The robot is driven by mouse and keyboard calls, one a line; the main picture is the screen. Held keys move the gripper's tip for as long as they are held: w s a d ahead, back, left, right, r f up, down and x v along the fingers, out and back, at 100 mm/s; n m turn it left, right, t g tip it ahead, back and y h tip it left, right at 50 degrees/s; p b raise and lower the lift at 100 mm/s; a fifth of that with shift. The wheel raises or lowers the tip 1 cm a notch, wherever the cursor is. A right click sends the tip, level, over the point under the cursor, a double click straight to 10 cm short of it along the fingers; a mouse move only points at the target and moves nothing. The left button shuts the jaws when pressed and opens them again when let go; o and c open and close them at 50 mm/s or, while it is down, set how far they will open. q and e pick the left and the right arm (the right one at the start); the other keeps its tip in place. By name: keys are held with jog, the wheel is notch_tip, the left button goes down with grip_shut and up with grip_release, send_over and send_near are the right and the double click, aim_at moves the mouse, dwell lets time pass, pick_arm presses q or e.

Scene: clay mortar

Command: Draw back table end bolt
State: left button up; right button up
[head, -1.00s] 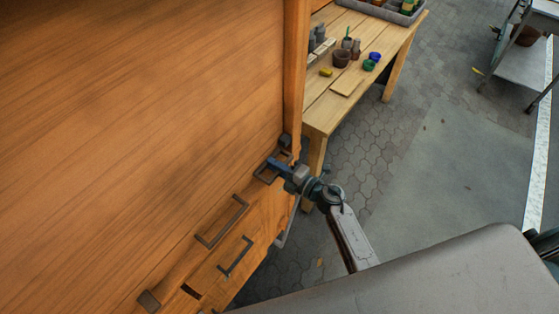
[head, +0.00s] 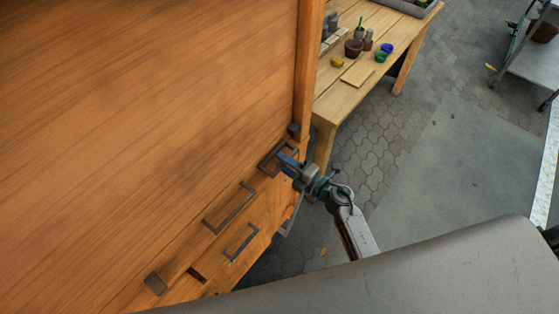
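A tall orange-brown wooden panel (head: 150,110) fills the left of the head view, with dark metal fittings along its lower edge. A dark rectangular loop (head: 266,162) sits near its right corner, with a small dark block (head: 294,130) just above; I cannot tell which fitting is the table end bolt. My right gripper (head: 287,163) has its blue fingers over the right part of the loop. The fingers overlap in view, so whether they are open, shut or touching the loop is unclear. My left gripper is out of view.
Two more handles (head: 230,208) and (head: 240,243) and a dark block (head: 155,284) lie lower left along the wood. A wooden bench (head: 345,100) with pots stands behind. A grey metal stand (head: 535,65) is far right. Paved floor (head: 430,150) between is clear.

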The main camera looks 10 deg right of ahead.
jog(key=b+v, duration=0.2)
jog(key=v, duration=0.6)
jog(key=shift+s+d, duration=0.2)
jog(key=shift+s, duration=0.15)
jog(key=s+d+f+m+g+h+b, duration=0.1)
jog(key=s+d+f+m+h, duration=0.3)
jog(key=f, duration=0.6)
jog(key=s+d+f+m+h, duration=0.1)
jog(key=d+f+m+h, duration=0.2)
jog(key=f+m, duration=0.5)
jog(key=s+d+f+m+g+h+b, duration=0.1)
jog(key=s+d+f+m+h, duration=0.25)
jog(key=f, duration=0.75)
jog(key=s+f+m+g, duration=0.3)
jog(key=s+f, duration=0.4)
jog(key=s, duration=0.3)
jog(key=s+d+f+m+g+h, duration=0.1)
jog(key=s+f+m+g, duration=0.2)
jog(key=s+f, duration=0.4)
jog(key=s+d+f+m+g, duration=0.1)
jog(key=s+f+m+g, duration=0.3)
jog(key=s, duration=1)
notch_tip(320, 180, down, 3)
jog(key=shift+r+g, duration=0.1)
jog(key=shift+g, duration=0.4)
jog(key=shift+s+a, duration=0.1)
